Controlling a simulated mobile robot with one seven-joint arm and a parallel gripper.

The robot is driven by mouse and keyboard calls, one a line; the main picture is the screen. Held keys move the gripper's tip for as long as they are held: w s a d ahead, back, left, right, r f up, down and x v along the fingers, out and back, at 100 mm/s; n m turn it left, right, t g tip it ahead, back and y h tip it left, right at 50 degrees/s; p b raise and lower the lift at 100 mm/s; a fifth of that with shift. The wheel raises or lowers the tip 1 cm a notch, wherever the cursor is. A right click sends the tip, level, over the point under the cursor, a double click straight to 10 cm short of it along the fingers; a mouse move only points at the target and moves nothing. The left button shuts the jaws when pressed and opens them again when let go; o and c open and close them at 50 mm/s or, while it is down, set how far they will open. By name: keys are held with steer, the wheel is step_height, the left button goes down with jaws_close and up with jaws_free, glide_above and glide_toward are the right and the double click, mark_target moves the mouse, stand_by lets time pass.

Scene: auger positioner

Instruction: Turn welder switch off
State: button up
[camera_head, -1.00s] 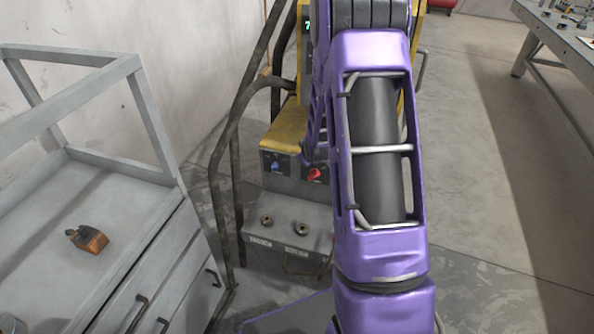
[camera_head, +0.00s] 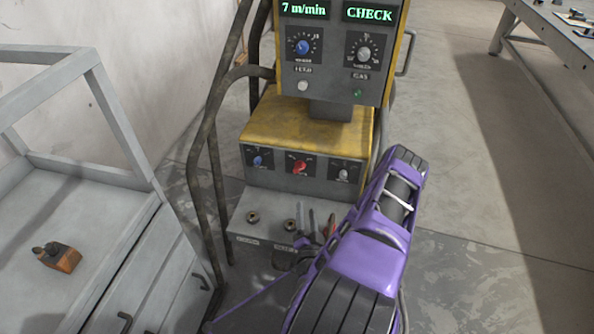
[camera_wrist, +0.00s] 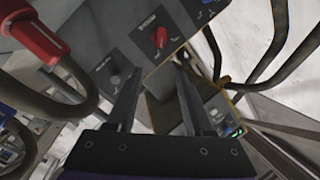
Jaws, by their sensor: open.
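The welder (camera_head: 310,118) is a yellow and grey machine with lit displays on its upper box. A red rotary switch (camera_head: 299,167) sits in the middle of its lower panel, between a blue knob (camera_head: 258,161) and a grey knob (camera_head: 343,174). In the wrist view the red switch (camera_wrist: 159,37) shows beyond my gripper (camera_wrist: 159,75), with the grey knob (camera_wrist: 115,78) near the left finger. My gripper is open, with nothing between its fingers and apart from the red switch.
Dark bent rails (camera_head: 205,130) stand left of the welder. A grey cabinet (camera_head: 150,270) with an orange-brown object (camera_head: 58,257) on top is at the left. A red connector (camera_wrist: 38,38) with a thick cable is close in the wrist view. The floor right of the welder is clear.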

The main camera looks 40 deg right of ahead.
mark_target(303, 168)
steer(key=b+x, duration=0.2)
steer(key=x, duration=1.5)
steer(key=shift+w+d, duration=0.15)
steer(key=shift+c, duration=0.4)
jaws_close()
